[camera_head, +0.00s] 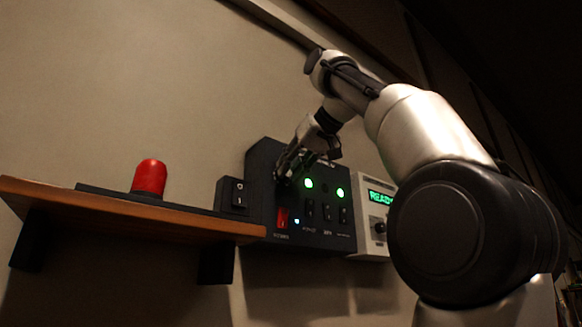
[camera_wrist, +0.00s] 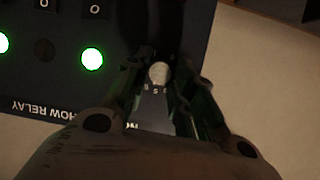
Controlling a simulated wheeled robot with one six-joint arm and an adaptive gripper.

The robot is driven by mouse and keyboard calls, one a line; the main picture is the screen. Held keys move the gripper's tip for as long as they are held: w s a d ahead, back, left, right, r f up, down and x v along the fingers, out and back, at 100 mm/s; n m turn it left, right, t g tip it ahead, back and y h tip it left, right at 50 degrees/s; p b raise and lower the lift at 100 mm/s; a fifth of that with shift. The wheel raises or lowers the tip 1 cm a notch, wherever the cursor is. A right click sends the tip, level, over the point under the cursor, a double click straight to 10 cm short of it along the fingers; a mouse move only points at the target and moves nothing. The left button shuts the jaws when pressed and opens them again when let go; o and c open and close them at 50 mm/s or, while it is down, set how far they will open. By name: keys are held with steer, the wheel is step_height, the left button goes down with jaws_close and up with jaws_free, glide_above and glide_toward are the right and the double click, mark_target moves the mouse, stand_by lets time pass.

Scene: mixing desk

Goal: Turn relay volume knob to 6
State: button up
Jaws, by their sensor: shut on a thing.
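The black show relay box (camera_head: 262,160) is mounted on the wall, and my gripper (camera_head: 287,177) is at its upper left front. The gripper hides the volume knob in the head view. In the wrist view the knob (camera_wrist: 158,73) shows a pale round top between the two fingertips, and my gripper (camera_wrist: 158,82) is shut on it. Small scale digits lie beside the knob, among them what looks like 5 and 6. The knob's pointer and exact setting cannot be made out. The relay lettering appears upside down in the wrist view.
Two green lamps (camera_head: 308,183) (camera_head: 340,193), a red switch (camera_head: 282,218) and black switches (camera_head: 327,212) sit on the box. A wooden shelf (camera_head: 110,205) with a red dome (camera_head: 149,177) is at left. A white unit (camera_head: 370,240) with a green display stands right.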

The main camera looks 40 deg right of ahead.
steer(key=shift+d+f+m+y, duration=0.1)
steer(key=shift+m+y, duration=0.3)
stand_by(0.3)
steer(key=o, duration=1)
steer(key=shift+o, duration=0.2)
